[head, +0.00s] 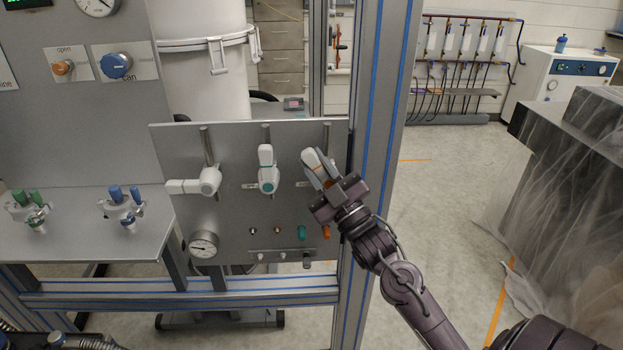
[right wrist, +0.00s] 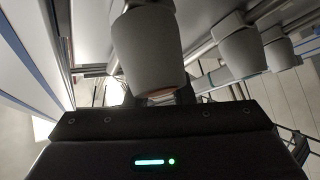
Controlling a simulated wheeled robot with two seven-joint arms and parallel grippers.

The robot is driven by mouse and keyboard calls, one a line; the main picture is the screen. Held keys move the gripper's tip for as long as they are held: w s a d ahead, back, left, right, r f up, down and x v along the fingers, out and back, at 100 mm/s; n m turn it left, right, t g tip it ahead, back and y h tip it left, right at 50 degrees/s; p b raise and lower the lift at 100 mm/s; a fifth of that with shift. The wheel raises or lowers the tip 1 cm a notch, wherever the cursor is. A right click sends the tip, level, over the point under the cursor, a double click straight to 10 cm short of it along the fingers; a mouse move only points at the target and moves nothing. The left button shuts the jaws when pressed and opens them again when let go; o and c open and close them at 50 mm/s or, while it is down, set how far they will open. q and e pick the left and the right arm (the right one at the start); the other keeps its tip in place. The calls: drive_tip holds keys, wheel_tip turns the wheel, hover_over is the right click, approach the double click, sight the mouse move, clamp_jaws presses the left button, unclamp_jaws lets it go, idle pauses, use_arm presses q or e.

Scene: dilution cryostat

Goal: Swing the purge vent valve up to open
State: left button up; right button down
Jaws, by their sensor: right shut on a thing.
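A grey panel (head: 225,150) carries three white-handled valves in a row. The left valve (head: 210,180) has its handle pointing left, level. The middle valve (head: 267,170) has a teal hub and its handle points straight up. The right valve's handle (head: 311,158) leans up and to the left; its hub is mostly hidden behind my gripper. My right gripper (head: 322,180) is shut on this right handle. In the right wrist view a thick pale handle (right wrist: 148,55) stands right at the jaws. I cannot read any valve label. My left gripper is not in view.
A blue-striped frame post (head: 375,100) stands just right of the panel, close to my right arm. A gauge (head: 204,245) and small coloured fittings (head: 302,232) sit low on the panel. A plastic-draped block (head: 570,180) stands at the right; the floor between is open.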

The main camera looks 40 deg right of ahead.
drive_tip(key=m+h, duration=0.1)
drive_tip(key=m, duration=0.1)
drive_tip(key=m+t+h+b, duration=0.1)
drive_tip(key=m+h, duration=0.1)
drive_tip(key=d+m+h+b, duration=0.1)
drive_tip(key=m, duration=0.1)
drive_tip(key=shift+s+t+h, duration=0.3)
drive_tip(key=shift+h, duration=0.1)
drive_tip(key=shift+s+d+r+m+h+b, duration=0.1)
drive_tip(key=shift+d+m+h+b, duration=0.2)
drive_tip(key=shift+m+h, duration=0.8)
drive_tip(key=shift+s+d+m+h+b, duration=0.1)
drive_tip(key=shift+m+h+b, duration=0.35)
drive_tip(key=shift+m+h, duration=0.7)
drive_tip(key=shift+s+d+r+m+h+b, duration=0.15)
drive_tip(key=shift+m+h+b, duration=0.2)
drive_tip(key=shift+m+h, duration=0.75)
drive_tip(key=shift+f+m+g, duration=0.1)
drive_tip(key=shift+m+g, duration=0.25)
drive_tip(key=shift+g, duration=0.05)
drive_tip(key=c, duration=1.3)
unclamp_jaws()
drive_tip(key=shift+o, duration=0.2)
drive_tip(key=b+v, duration=0.2)
drive_tip(key=v, duration=0.5)
drive_tip(key=shift+s+f+b, duration=0.2)
drive_tip(key=shift+s+b, duration=0.05)
drive_tip(key=shift+b, duration=0.15)
drive_tip(key=shift+s+f, duration=0.1)
